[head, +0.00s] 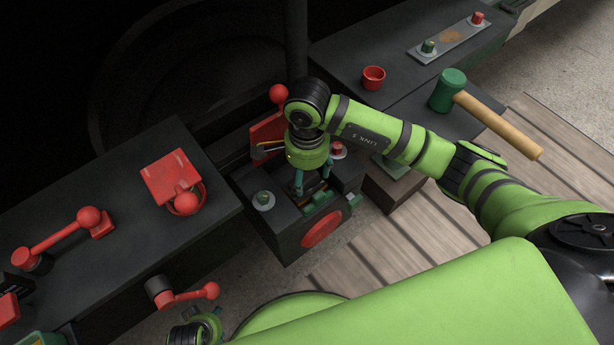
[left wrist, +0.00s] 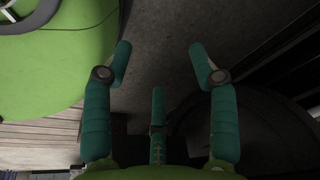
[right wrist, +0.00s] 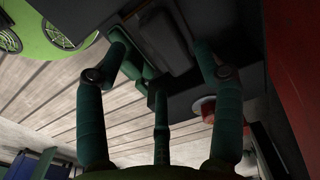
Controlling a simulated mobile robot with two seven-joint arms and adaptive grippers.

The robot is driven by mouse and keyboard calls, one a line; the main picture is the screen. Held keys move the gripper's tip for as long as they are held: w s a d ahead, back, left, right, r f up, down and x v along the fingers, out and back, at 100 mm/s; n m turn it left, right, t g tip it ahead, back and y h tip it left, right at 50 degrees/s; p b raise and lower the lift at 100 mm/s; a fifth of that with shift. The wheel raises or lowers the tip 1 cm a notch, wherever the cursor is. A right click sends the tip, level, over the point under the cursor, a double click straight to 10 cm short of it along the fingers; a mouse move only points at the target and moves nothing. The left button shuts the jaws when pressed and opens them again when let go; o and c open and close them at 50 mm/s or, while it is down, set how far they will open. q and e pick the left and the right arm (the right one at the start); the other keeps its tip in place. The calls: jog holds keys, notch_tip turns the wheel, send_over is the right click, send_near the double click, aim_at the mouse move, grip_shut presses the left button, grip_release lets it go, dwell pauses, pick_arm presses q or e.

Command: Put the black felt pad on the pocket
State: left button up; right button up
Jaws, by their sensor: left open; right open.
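My right gripper (head: 312,190) reaches down over the recess in the top of the black box with the red disc. Its teal fingers are apart. In the right wrist view, a dark flat rectangular piece (right wrist: 163,38) lies beyond and between the open fingertips (right wrist: 162,52). It looks like the black felt pad at the pocket, but I cannot tell whether it is seated. The hand hides most of the pocket (head: 322,200) in the head view. My left gripper is open and empty over the dark floor in the left wrist view (left wrist: 160,58).
The black box (head: 290,235) has metal studs and a red lever plate (head: 268,130) behind it.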

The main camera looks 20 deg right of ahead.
aim_at(307, 182)
pick_arm(q)
jog(key=shift+w+a+f+t+p, duration=0.1)
jog(key=shift+w+f+t+p, duration=0.2)
jog(key=shift+w+p, duration=0.1)
pick_arm(e)
notch_tip(307, 182, up, 9)
dwell(0.9)
